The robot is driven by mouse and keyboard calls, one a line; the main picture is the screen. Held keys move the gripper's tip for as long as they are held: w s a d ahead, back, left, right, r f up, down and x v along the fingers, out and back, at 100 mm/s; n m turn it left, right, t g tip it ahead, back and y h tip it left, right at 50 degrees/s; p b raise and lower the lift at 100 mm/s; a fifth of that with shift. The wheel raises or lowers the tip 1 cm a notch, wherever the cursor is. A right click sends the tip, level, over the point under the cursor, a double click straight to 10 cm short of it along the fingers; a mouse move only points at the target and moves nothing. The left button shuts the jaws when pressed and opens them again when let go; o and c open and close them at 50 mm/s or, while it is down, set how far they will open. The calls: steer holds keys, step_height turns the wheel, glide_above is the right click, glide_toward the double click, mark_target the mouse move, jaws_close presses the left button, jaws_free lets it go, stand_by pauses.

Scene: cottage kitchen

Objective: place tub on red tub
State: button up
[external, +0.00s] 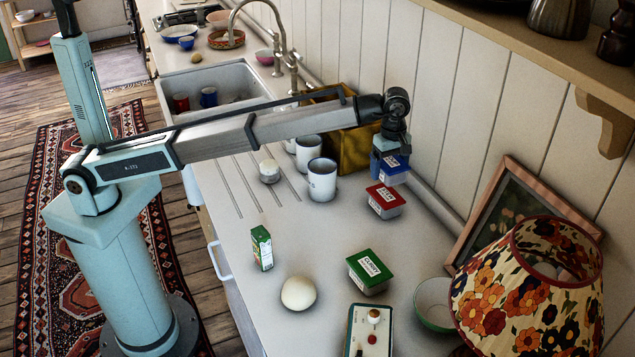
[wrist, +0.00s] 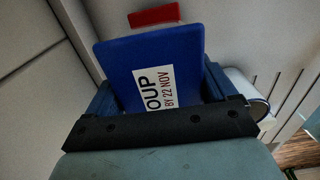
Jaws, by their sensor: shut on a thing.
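A tub with a blue lid (external: 396,163) and a white label is held in my gripper (external: 388,160) in the external view. The blue lid (wrist: 150,70) fills the middle of the wrist view, between the fingers. The red tub (external: 385,200), with a red lid and a clear body, stands on the counter. The blue tub is above and slightly behind it in the external view; the exact gap is hard to tell. A strip of the red lid (wrist: 154,15) shows past the blue lid in the wrist view.
White mugs (external: 321,180) stand left of the red tub. A green-lidded tub (external: 369,271), a white egg-like ball (external: 298,294) and a small green carton (external: 262,248) are nearer the camera. A picture frame (external: 520,200) and a floral lamp (external: 530,290) stand at right. The wall runs behind.

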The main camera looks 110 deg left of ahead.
mark_target(390, 160)
steer(key=shift+f, duration=3.25)
steer(key=o, duration=1.1)
steer(key=shift+f, duration=0.15)
steer(key=shift+c, duration=0.2)
step_height(390, 160, up, 12)
steer(key=shift+r, duration=0.2)
